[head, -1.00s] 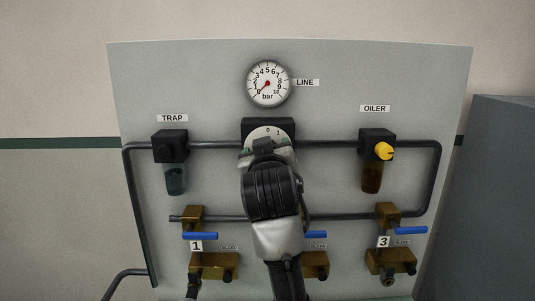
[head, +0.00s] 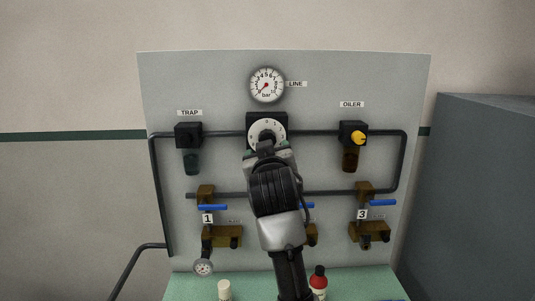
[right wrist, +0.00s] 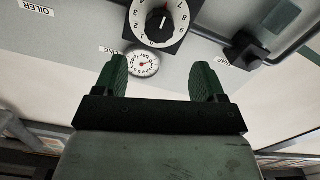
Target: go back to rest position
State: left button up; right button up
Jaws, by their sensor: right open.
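My right gripper (head: 267,147) is in front of the round white dial (head: 264,128) at the middle of the grey panel (head: 345,80). In the right wrist view its two green fingers (right wrist: 162,80) stand wide apart with nothing between them. The numbered dial (right wrist: 163,18) with its black knob lies beyond the fingertips there, clear of them. In the head view the gripper and arm hide the dial's lower part and the middle blue-handled valve in part. My left gripper is not in view.
A bar gauge (head: 267,85) sits above the dial. The trap (head: 189,135) and the oiler (head: 353,132) flank it. Blue-handled valves and pipes lie below. A green bench (head: 360,284) holds a red-capped bottle (head: 318,279) and a white-topped item (head: 224,290). A grey cabinet (head: 470,200) stands right.

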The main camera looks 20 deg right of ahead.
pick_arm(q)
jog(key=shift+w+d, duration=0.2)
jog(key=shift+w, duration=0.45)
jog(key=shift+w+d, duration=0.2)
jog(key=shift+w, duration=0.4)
